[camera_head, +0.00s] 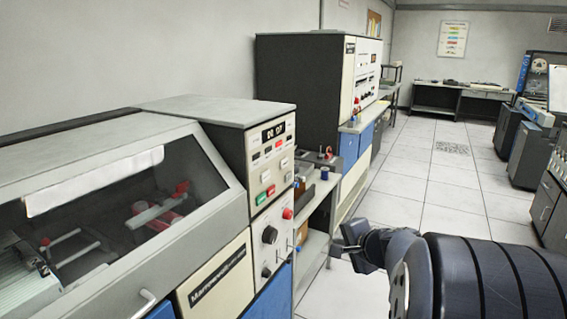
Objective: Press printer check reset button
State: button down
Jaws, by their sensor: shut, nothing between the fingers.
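The printer (215,110) stands at the left, with a slanted window and a cream control panel (275,168) on its right end. The panel has a dark display (272,132), several small red lights, pale buttons, a green button (261,198) and a red button (270,190). The labels are too small to read, so I cannot tell which is check reset. My gripper (345,243) is shut and empty, to the right of and below the panel, apart from it. My dark arm fills the lower right.
Below the panel are black knobs (270,235) and a round red button (287,213). A low shelf (314,205) stands beyond the printer, then a tall cabinet (305,88). The tiled aisle (430,190) is clear. Dark cabinets (525,150) line the right side.

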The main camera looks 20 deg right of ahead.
aim_at(287, 177)
jog(key=i+l, duration=0.3)
jog(key=i, duration=0.15)
jog(key=i+l+u, duration=0.1)
jog(key=i+l, duration=0.25)
jog(key=i, duration=0.1)
